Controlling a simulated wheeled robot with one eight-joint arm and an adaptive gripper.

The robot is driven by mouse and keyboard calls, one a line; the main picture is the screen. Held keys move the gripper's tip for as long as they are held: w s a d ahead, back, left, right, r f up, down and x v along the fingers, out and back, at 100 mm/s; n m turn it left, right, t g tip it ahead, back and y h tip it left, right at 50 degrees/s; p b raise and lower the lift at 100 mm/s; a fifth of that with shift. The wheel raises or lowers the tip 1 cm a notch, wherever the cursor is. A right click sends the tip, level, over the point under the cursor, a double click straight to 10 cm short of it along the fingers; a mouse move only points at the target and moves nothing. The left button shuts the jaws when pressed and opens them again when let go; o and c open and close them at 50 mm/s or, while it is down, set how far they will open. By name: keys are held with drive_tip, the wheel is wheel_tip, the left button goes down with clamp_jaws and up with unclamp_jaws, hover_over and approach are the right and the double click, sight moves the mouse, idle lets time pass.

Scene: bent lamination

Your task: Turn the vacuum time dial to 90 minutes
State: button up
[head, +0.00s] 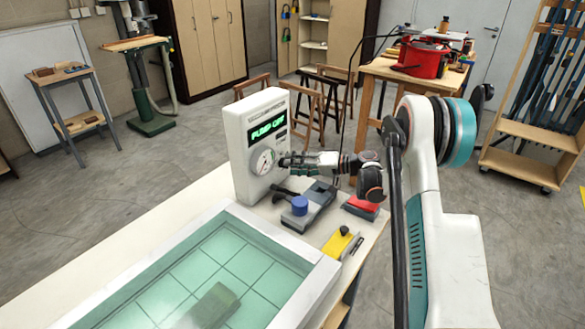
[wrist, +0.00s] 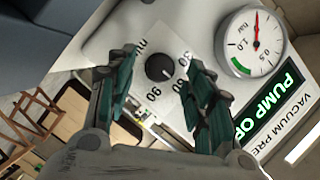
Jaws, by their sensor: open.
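The vacuum time dial is a small black knob (wrist: 159,67) on a white plate in the wrist view. Numbers including 30, 60 and 90 are printed around it; its pointer is too small to read surely. My gripper (wrist: 163,76) is open, with one finger on each side of the knob and visible space between. In the head view my gripper (head: 290,160) reaches from the right to the front of the white vacuum press control box (head: 240,140), and the knob is hidden there.
A round pressure gauge (wrist: 250,43) and a green "PUMP OFF" display (wrist: 268,105) sit beside the dial. On the bench below are a blue-knobbed dark tool (head: 301,205), a red block (head: 361,207), a yellow tool (head: 338,242) and the glass-topped press (head: 322,283).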

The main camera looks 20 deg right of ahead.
drive_tip(key=shift+w+a+f, duration=0.1)
drive_tip(key=shift+w+a, duration=0.25)
drive_tip(key=shift+a, duration=0.15)
drive_tip(key=c, duration=1.1)
drive_tip(key=shift+o, duration=0.2)
drive_tip(key=shift+f+m+y+b, duration=0.25)
drive_tip(key=shift+m+y+b, duration=0.05)
drive_tip(key=shift+m+b, duration=0.4)
drive_tip(key=shift+r+m+y+b, duration=0.1)
drive_tip(key=shift+m+y+b, duration=0.5)
drive_tip(key=shift+m, duration=0.6)
drive_tip(key=o, duration=1.1)
drive_tip(key=shift+c, duration=0.2)
drive_tip(key=shift+d, duration=0.15)
